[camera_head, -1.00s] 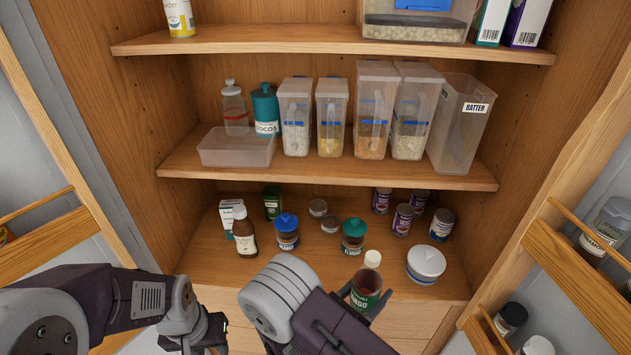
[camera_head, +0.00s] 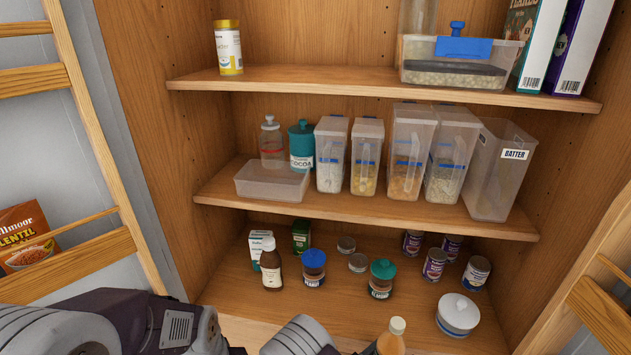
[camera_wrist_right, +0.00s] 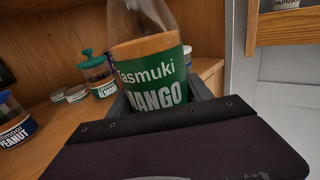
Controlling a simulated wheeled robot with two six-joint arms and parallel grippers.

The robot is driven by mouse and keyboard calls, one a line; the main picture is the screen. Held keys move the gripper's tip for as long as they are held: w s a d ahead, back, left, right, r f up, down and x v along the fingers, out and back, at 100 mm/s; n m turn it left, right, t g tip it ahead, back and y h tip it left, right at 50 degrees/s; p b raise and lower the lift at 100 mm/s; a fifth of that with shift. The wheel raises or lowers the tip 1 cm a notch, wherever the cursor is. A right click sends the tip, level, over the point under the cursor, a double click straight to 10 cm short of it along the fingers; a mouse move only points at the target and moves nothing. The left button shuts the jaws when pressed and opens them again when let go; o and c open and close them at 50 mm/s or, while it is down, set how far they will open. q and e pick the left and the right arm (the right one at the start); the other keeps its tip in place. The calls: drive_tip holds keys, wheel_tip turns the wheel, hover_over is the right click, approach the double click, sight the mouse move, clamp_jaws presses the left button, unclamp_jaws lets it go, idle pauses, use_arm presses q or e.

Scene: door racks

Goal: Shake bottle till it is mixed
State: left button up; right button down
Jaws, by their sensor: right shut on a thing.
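The bottle (camera_head: 391,338) shows only its pale cap and orange upper part at the bottom edge of the head view. In the right wrist view the bottle (camera_wrist_right: 150,48) is slightly tilted, with a clear upper part, an orange band below it and a green label reading "Tasmuki MANGO". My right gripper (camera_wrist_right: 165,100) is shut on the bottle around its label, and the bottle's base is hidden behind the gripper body. My left arm shows at the lower left of the head view, but its gripper is below the picture.
A wooden cupboard stands ahead. Its lowest shelf (camera_head: 225,275) holds a brown bottle (camera_head: 270,265), jars, cans and a white lidded pot (camera_head: 458,314). The middle shelf (camera_head: 380,212) holds clear containers. Open door racks (camera_head: 70,262) flank both sides.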

wheel_tip(320, 180, up, 6)
drive_tip(key=f, duration=0.5)
drive_tip(key=shift+w+f, duration=0.2)
drive_tip(key=shift+f, duration=0.2)
